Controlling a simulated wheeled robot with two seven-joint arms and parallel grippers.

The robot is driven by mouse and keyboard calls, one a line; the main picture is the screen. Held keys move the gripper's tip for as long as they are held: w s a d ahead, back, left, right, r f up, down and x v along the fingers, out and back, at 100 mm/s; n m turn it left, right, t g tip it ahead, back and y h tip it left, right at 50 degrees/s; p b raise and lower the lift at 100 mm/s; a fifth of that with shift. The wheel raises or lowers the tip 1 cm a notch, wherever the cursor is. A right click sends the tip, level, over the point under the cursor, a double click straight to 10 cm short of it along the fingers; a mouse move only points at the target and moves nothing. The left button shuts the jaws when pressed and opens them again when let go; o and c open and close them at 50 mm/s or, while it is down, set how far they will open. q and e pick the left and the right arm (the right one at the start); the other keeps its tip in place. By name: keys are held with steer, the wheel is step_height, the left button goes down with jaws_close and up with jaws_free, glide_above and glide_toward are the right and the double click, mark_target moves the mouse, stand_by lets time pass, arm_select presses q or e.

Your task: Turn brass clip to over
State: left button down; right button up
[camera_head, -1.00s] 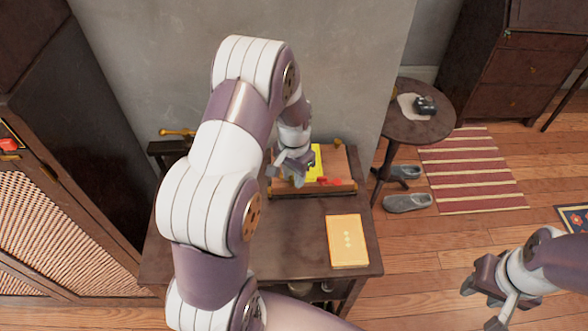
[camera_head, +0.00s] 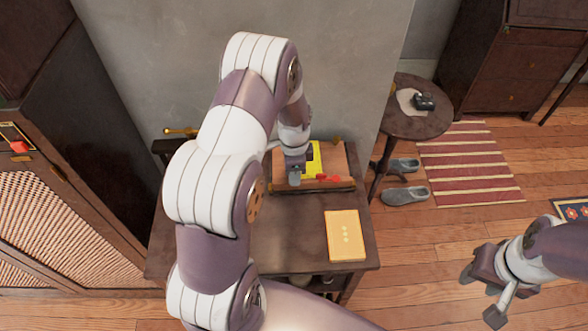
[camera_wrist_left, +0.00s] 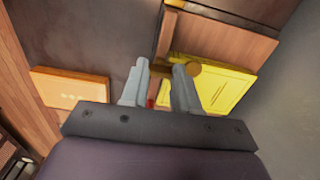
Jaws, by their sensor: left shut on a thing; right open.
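A wooden board (camera_head: 338,158) with raised edges lies at the back of the dark desk and carries a yellow sheet (camera_head: 313,155), also visible in the left wrist view (camera_wrist_left: 222,88). My left gripper (camera_head: 294,180) is low over the board's front left part. In the left wrist view its fingers (camera_wrist_left: 158,88) are a little apart, and a round brass clip (camera_wrist_left: 193,69) shows beside the right finger. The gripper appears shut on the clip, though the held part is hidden. A red piece (camera_head: 330,179) lies at the board's front edge. My right gripper (camera_head: 483,290) is open, above the floor.
A yellow box (camera_head: 345,236) lies at the desk's front right. A brass handle (camera_head: 181,131) shows at the back left. A round table (camera_head: 405,125) with a dark object on a cloth stands to the right, with grey slippers (camera_head: 405,195) below.

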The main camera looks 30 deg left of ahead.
arm_select(q)
steer(key=shift+w, duration=0.1)
stand_by(0.4)
steer(key=c, duration=0.8)
jaws_free()
steer(key=shift+c, duration=0.2)
step_height(320, 180, up, 13)
steer(key=shift+f, duration=0.1)
